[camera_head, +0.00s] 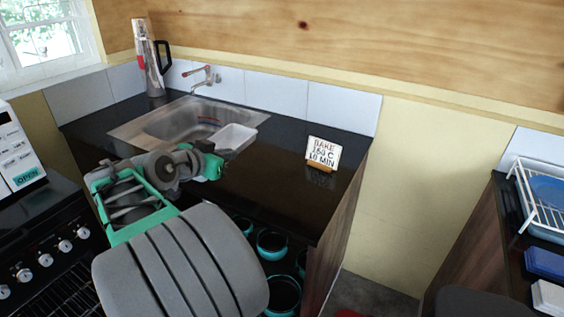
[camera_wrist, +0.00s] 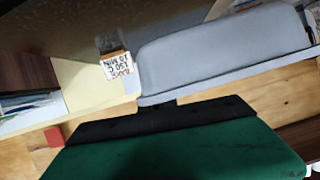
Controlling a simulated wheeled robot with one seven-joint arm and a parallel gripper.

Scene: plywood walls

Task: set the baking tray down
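The baking tray is a small pale tray with a raised rim (camera_head: 236,138), over the right edge of the sink in the head view. My gripper (camera_head: 214,158) is at the tray's near edge and appears shut on its rim. In the wrist view the tray fills the upper right as a grey, round-cornered shape (camera_wrist: 222,55). The dark fingertips of my gripper (camera_wrist: 168,102) meet its near rim there. The tray looks held; I cannot tell whether its underside touches the counter.
The dark counter (camera_head: 275,185) is clear between the tray and a small sign reading BAKE 150 C 10 MIN (camera_head: 323,153). The sink (camera_head: 165,125), tap (camera_head: 206,78) and a tall flask (camera_head: 149,60) lie behind. A stove (camera_head: 45,245) is at left, a dish rack (camera_head: 540,200) at right.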

